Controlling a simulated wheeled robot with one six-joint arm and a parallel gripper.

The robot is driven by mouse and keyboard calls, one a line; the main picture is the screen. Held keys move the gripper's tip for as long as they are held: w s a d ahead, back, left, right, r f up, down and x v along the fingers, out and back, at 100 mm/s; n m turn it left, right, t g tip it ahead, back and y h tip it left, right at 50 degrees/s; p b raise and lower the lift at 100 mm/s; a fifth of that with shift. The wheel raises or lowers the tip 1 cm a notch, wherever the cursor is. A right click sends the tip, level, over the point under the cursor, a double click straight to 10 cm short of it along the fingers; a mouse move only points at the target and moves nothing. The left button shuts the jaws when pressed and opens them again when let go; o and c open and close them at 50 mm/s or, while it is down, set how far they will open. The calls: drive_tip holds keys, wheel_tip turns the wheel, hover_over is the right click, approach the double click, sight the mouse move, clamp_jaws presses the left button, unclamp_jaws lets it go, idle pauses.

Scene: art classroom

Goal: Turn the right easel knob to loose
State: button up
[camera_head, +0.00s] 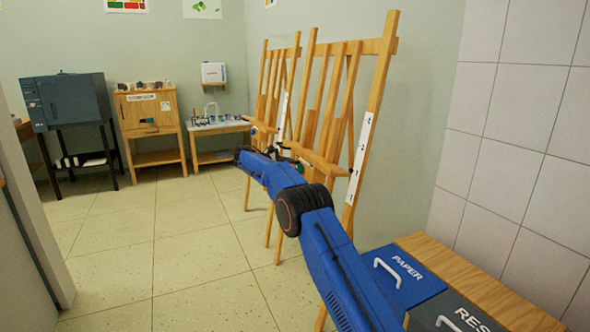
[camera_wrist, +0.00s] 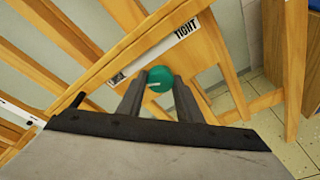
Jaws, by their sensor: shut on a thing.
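The right easel (camera_head: 383,66) is a tall wooden frame with a crossbar, standing by the wall. Its round green knob (camera_wrist: 159,79) carries a small white mark. My gripper (camera_wrist: 160,88) is shut on the knob, with one dark finger on each side of it. A label reading TIGHT (camera_wrist: 186,30) is on the wood just above and to the right of the knob. A green bit of the knob also shows in the head view (camera_head: 301,168), beside my blue arm, which hides much of the area around it. I cannot read a LOOSE label.
A second easel (camera_head: 297,50) stands just behind, with a blue knob (camera_head: 253,131). A blue PAPER bin (camera_head: 405,290) and a grey bin (camera_head: 465,312) stand at the lower right near the tiled wall. The floor (camera_head: 170,260) to the left is clear.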

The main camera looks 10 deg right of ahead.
drive_tip(key=o, duration=1)
drive_tip(key=shift+o, duration=0.2)
drive_tip(key=v, duration=1.7)
drive_tip(key=shift+a, duration=0.25)
drive_tip(key=shift+a+f, duration=0.1)
drive_tip(key=shift+a, duration=0.1)
